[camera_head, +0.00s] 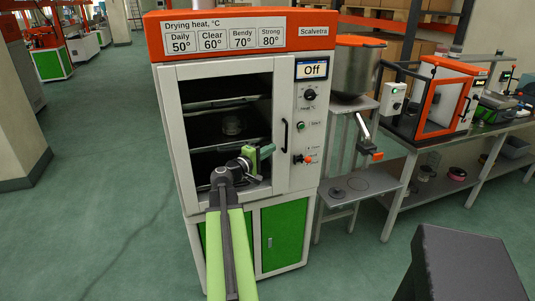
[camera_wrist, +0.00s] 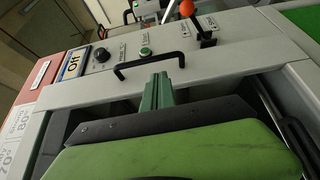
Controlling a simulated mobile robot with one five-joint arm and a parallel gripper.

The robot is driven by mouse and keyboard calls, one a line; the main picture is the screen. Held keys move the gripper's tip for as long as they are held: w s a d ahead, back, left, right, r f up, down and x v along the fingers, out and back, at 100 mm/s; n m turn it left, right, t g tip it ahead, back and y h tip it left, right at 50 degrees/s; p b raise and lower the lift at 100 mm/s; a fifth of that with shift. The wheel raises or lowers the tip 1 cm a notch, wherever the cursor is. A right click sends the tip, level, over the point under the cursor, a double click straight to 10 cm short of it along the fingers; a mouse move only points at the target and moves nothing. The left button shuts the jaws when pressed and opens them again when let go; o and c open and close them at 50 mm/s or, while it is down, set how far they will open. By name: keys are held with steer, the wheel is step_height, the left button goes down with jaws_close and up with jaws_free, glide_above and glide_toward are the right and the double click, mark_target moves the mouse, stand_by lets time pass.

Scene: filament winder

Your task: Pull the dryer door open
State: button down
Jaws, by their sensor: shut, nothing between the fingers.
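The dryer (camera_head: 305,200) is a white cabinet with an orange top. Its windowed door (camera_head: 282,172) looks closed, with racks visible behind the pane. A black bar handle (camera_head: 285,135) stands upright on the door's right side; it also shows in the wrist view (camera_wrist: 150,62). My gripper (camera_head: 269,150), with green fingers, is in front of the door just left of the handle. In the wrist view, its fingers (camera_wrist: 159,80) are shut and empty, with tips close to the bar between its two ends. I cannot tell whether they touch it.
The control panel right of the door has an "Off" display (camera_head: 311,69), a black knob (camera_head: 310,94), a green button and an orange-tipped lever (camera_head: 305,159). A hopper (camera_head: 357,65) and workbench (camera_head: 410,147) stand to the right.

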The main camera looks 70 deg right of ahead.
mark_target(279, 143)
steer(key=x, duration=0.6)
